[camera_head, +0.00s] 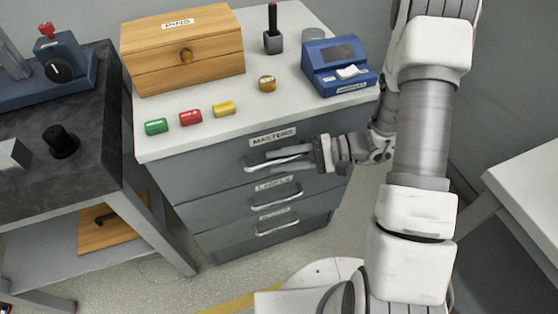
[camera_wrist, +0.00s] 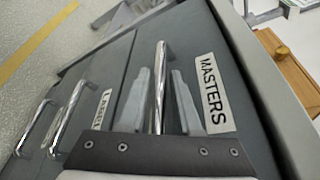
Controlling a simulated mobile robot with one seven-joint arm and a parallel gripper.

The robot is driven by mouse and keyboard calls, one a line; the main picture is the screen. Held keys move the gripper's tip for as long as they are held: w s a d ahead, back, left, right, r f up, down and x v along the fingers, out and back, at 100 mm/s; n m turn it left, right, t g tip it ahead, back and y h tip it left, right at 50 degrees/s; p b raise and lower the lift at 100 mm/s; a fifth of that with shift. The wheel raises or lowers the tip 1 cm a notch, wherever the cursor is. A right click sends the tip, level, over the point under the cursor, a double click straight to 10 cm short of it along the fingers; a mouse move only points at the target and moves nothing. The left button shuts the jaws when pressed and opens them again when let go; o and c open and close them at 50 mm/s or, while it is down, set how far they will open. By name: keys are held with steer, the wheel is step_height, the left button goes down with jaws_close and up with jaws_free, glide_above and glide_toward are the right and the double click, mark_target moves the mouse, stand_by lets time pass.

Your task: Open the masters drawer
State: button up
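The masters drawer (camera_head: 218,168) is the top drawer of a grey cabinet under a white top, and it looks closed. Its label reads MASTERS (camera_wrist: 211,92), and its metal bar handle (camera_head: 262,164) also shows in the wrist view (camera_wrist: 160,62). My gripper (camera_head: 268,160) is at the handle's right part. In the wrist view my gripper (camera_wrist: 159,72) has its two fingers apart, one on each side of the handle bar, with a visible gap on both sides. I cannot tell how deep the bar sits between the fingers.
Two more drawers with handles (camera_head: 277,198) (camera_head: 277,229) lie below. On top stand a wooden box (camera_head: 160,60), a blue device (camera_head: 327,82) and several small coloured blocks (camera_head: 190,117). A dark workbench (camera_head: 70,135) is left, a white table (camera_head: 530,190) right. Floor in front is open.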

steer(key=shift+a, duration=0.15)
steer(key=shift+c, duration=0.2)
jaws_close()
stand_by(1.2)
